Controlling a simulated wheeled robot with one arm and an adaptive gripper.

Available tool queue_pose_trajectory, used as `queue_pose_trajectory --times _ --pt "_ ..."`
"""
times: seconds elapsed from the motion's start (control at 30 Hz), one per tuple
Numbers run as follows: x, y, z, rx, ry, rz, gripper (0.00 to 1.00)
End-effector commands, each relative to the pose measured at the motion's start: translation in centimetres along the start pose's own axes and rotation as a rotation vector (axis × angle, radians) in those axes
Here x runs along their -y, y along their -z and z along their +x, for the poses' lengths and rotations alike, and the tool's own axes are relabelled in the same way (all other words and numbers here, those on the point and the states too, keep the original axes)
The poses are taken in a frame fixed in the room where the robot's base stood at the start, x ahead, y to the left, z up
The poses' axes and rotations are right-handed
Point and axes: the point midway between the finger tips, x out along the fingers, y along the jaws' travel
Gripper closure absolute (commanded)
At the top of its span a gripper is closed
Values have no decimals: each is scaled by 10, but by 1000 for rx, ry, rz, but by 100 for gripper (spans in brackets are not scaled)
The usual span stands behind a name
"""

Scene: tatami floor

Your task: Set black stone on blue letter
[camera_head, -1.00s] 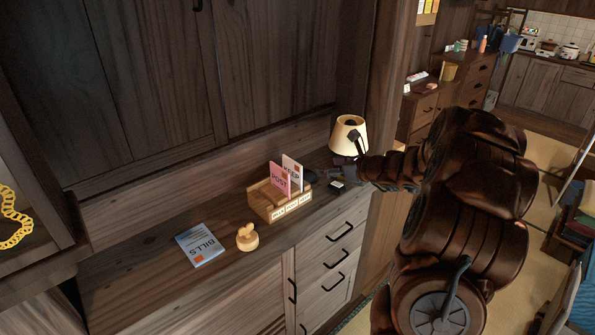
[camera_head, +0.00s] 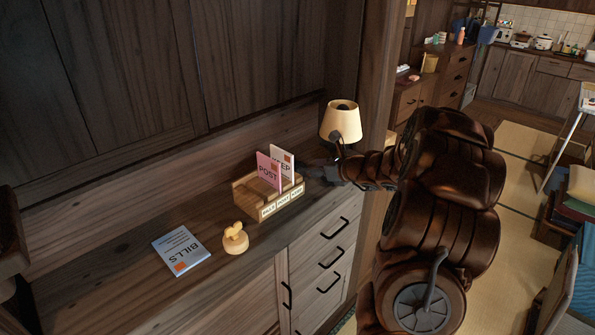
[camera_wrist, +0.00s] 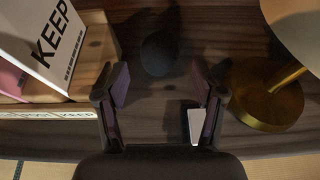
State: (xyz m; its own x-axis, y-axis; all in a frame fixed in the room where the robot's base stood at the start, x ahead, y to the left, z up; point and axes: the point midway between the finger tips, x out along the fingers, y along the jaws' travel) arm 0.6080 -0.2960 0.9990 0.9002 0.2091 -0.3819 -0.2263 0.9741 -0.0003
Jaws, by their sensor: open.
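The black stone (camera_wrist: 158,53) is a dark, smooth oval on the dark wooden top in the wrist view. It lies just beyond my open fingers, roughly centred between them. My gripper (camera_wrist: 162,88) is open with nothing between its fingertips. In the head view my gripper (camera_head: 322,174) is low over the top, between the letter rack and the lamp; the stone cannot be made out there. The blue letter (camera_head: 180,250), marked BILLS, lies flat on the top at the left, well away from my gripper.
The wooden letter rack (camera_head: 267,208) holds a pink POST letter (camera_head: 268,170) and a white KEEP letter (camera_head: 285,158). A lamp (camera_head: 341,122) stands right of my gripper. A small white object (camera_wrist: 196,126) is by the right finger. A light wooden ornament (camera_head: 235,240) stands beside the blue letter.

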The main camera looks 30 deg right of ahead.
Motion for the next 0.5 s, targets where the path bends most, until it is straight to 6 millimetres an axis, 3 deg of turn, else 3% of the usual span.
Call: queue_pose_trajectory --times 0.5 --pt "0 2 45 -4 -2 1 31"
